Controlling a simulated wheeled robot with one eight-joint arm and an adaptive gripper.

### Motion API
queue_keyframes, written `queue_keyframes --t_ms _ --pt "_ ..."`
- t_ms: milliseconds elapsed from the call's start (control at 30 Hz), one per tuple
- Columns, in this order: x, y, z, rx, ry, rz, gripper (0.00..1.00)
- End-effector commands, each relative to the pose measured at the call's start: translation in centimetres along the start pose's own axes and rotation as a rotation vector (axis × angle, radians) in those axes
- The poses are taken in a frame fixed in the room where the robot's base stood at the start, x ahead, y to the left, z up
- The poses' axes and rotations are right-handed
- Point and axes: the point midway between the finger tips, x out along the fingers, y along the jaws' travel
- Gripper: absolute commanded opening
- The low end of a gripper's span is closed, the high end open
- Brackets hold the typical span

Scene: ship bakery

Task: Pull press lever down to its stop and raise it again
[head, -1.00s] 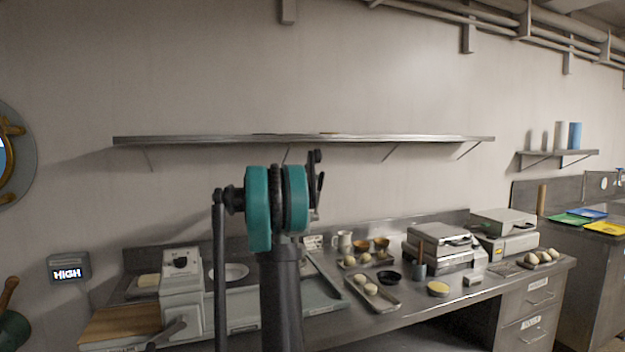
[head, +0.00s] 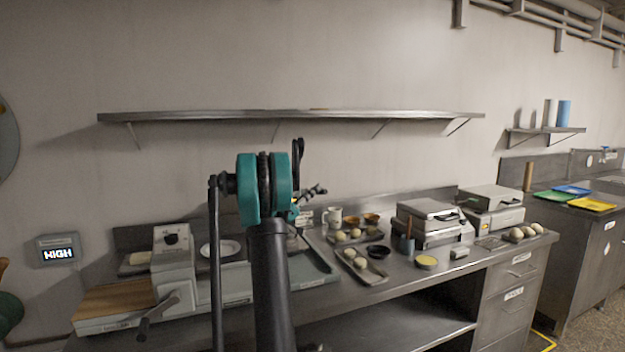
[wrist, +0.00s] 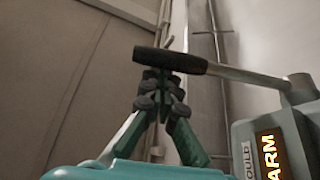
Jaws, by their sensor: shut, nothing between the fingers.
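In the wrist view, a lever with a black grip (wrist: 170,62) and a bare metal rod (wrist: 245,78) reaches in from the right. Its rod meets a round grey hub (wrist: 300,90) beside a grey housing with a lit sign, cut off, reading "ARM". My gripper (wrist: 158,88) is shut and empty, its fingertips just below the black grip in the picture. I cannot tell whether they touch it. In the head view my teal and black arm stands in the middle, and I cannot make out this lever there.
A pale machine with a dial (head: 172,262) and a crank handle (head: 155,318) stands at the left of the counter. Trays of dough balls (head: 361,264), bowls and grey appliances (head: 432,222) fill the right. A long shelf (head: 290,115) hangs above.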

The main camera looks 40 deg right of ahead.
Motion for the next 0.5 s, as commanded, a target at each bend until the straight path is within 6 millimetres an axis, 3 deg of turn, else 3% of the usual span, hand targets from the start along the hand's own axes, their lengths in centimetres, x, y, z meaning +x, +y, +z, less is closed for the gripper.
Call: queue_keyframes --t_ms 200,500 --pt "-1.6 -0.2 2.6 0.139 -0.001 0.083 0.0" --pt "-2.8 -0.5 4.7 0.259 -0.002 0.154 0.0"
